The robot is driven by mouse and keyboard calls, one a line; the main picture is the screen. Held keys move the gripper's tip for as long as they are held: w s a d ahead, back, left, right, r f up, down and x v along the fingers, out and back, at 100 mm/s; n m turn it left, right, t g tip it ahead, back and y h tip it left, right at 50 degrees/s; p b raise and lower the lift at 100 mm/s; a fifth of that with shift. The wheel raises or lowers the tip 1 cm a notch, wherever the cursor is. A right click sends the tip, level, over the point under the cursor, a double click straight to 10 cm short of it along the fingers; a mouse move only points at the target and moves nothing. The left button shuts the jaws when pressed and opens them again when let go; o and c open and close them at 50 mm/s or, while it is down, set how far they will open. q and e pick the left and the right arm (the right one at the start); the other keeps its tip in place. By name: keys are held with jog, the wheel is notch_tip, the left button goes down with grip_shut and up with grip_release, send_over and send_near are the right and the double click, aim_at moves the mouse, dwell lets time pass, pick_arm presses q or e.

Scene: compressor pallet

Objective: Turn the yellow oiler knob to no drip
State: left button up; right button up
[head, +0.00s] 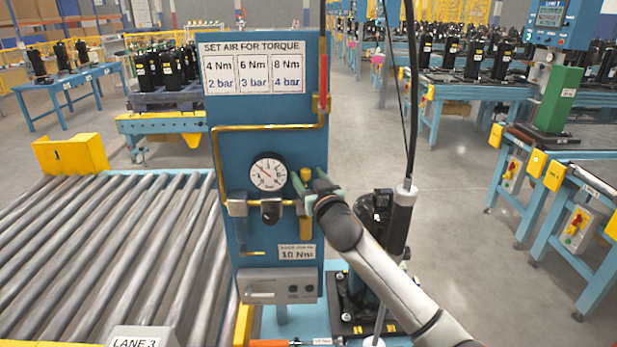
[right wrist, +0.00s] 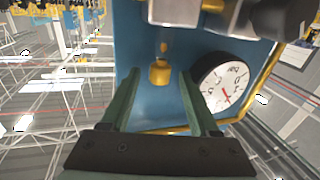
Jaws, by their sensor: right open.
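The yellow oiler knob (head: 306,174) sits on the blue panel (head: 240,110), to the right of the round pressure gauge (head: 268,174). My right gripper (head: 313,184) is at the knob, coming in from the right and partly covering the oiler. In the right wrist view, the yellow knob (right wrist: 160,72) shows between the two green fingers of my right gripper (right wrist: 159,78), near their tips. The fingers are open, with a visible gap on each side of the knob. Which setting the knob points to cannot be read. My left gripper is not in view.
A black regulator knob (head: 270,211) is left of the oiler, under the gauge. The gauge (right wrist: 222,85) lies close to one finger in the right wrist view. A yellow air pipe (head: 217,150) runs along the panel. A roller conveyor (head: 100,250) is at left.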

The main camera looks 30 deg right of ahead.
grip_shut()
dwell(0.4)
